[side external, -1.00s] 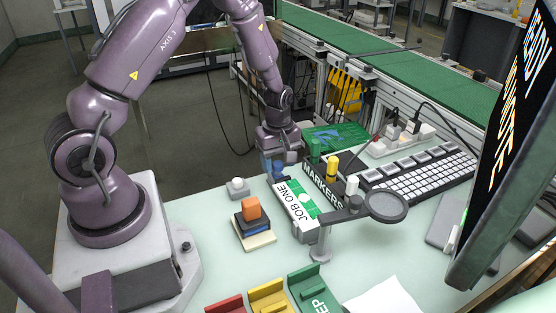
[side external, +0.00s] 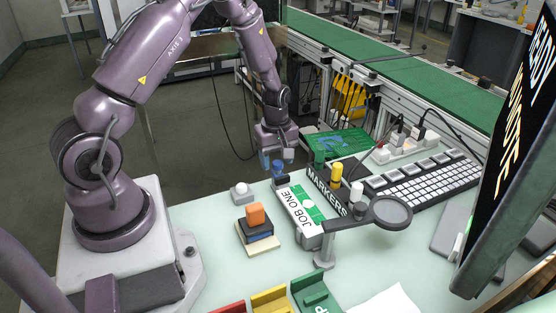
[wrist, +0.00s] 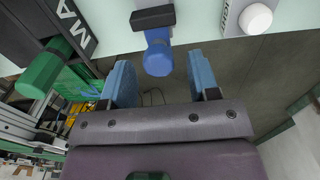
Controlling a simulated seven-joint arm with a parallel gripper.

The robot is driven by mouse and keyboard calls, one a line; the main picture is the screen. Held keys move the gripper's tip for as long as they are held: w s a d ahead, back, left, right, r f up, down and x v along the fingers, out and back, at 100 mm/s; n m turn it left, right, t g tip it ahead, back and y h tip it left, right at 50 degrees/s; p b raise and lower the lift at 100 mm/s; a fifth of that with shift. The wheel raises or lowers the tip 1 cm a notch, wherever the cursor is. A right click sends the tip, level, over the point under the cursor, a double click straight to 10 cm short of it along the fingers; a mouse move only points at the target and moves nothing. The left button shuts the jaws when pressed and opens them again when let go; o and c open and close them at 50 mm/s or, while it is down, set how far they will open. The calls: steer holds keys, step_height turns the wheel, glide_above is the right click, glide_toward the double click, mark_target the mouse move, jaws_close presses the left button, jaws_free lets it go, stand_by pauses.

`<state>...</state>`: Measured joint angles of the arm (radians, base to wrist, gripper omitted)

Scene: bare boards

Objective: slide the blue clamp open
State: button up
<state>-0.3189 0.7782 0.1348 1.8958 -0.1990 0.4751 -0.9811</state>
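The blue clamp (side external: 278,168) is at the far edge of the table, behind the JOB ONE board (side external: 303,208). In the wrist view the blue clamp (wrist: 158,56) shows as a blue rounded knob on a stem, with a dark block at the table edge. My gripper (side external: 277,158) is at the clamp with its blue fingers apart. In the wrist view my gripper (wrist: 162,80) is open and empty, one finger on each side of the knob's line. The knob lies just past the fingertips, with gaps on both sides. I see no contact.
A white button box (side external: 240,191) stands to the left of the clamp. The MARKERS rack (side external: 328,185) with green, yellow and white markers stands to its right. Bare table lies between the stack and board.

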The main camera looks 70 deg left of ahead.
mark_target(276, 161)
steer(key=shift+d, duration=0.1)
steer(key=shift+r, duration=0.2)
step_height(276, 161, up, 13)
steer(key=shift+f, duration=0.2)
stand_by(0.4)
steer(key=s+d+r+m+t, duration=0.5)
steer(key=s+d+r+m, duration=1.1)
steer(key=m, duration=0.2)
steer(key=shift+t, duration=0.3)
